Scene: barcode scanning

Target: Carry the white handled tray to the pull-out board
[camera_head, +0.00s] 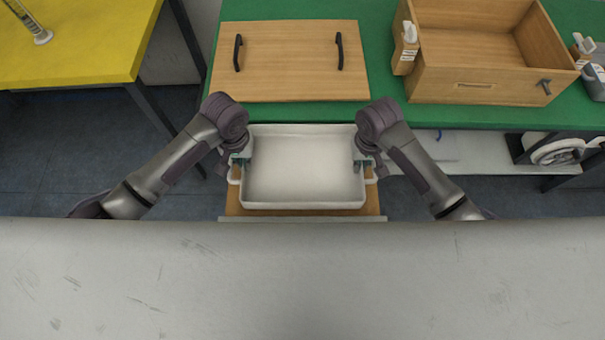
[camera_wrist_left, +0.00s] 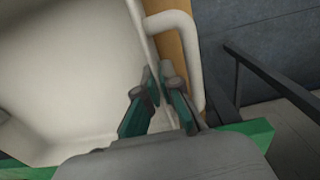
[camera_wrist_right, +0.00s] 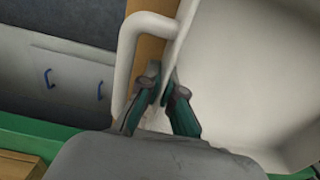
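The white handled tray (camera_head: 305,172) is empty and sits level over the wooden pull-out board (camera_head: 300,212) at the front of the green table. I cannot tell if it touches the board. My left gripper (camera_head: 240,160) is at the tray's left side, with one finger inside the wall and one between wall and handle (camera_wrist_left: 190,55). My right gripper (camera_head: 368,160) straddles the right wall the same way, beside the other handle (camera_wrist_right: 130,55). Both look shut on the thin tray wall. The board's middle is hidden under the tray.
A wooden panel with two black handles (camera_head: 290,62) lies on the green table (camera_head: 385,85) behind the tray. An open wooden box (camera_head: 480,84) stands at the back right. A yellow table (camera_head: 80,50) is at the left. A grey surface (camera_head: 300,285) fills the foreground.

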